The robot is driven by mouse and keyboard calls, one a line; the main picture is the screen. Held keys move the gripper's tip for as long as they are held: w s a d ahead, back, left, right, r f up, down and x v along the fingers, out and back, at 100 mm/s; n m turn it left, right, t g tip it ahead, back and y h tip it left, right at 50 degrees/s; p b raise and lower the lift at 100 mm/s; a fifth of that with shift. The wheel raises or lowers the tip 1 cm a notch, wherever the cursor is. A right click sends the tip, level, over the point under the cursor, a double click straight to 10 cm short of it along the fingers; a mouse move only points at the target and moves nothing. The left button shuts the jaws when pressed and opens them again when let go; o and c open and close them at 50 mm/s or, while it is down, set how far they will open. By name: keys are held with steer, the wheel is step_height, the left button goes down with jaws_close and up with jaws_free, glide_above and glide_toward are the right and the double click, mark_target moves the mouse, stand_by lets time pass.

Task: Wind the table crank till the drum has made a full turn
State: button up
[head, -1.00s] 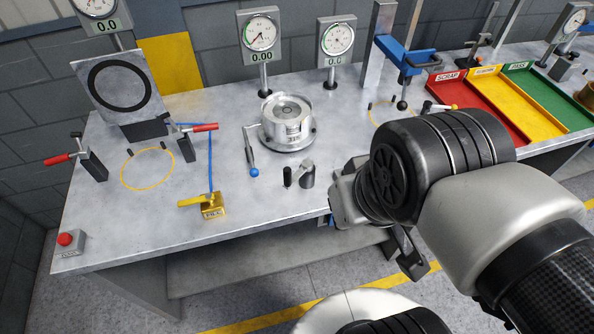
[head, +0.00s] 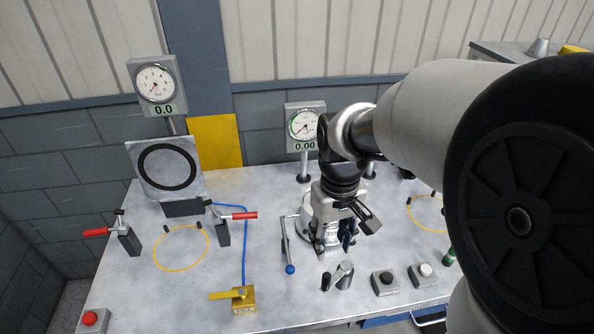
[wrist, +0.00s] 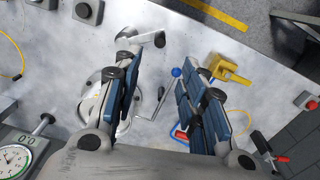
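The silver drum (head: 312,212) stands on the table, partly hidden behind my gripper in the head view. Its crank (head: 285,242) hangs on the drum's left side, with a blue knob (head: 290,269) at its front end. My gripper (head: 335,242) is above the drum's front right, to the right of the crank, and holds nothing. In the wrist view its fingers are spread apart, and the crank's blue knob (wrist: 176,72) shows between them, farther down. The drum (wrist: 88,108) is partly covered by the left finger there. The dial (head: 304,125) behind reads 0.00.
Two push-button boxes (head: 385,282) are to the right. A yellow valve (head: 240,297) and red-handled clamps (head: 232,216) are left. Bare table lies left of the crank.

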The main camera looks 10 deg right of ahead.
mark_target(327, 275)
step_height(327, 275, down, 16)
steer(key=b, duration=0.4)
steer(key=shift+c, duration=0.5)
jaws_close()
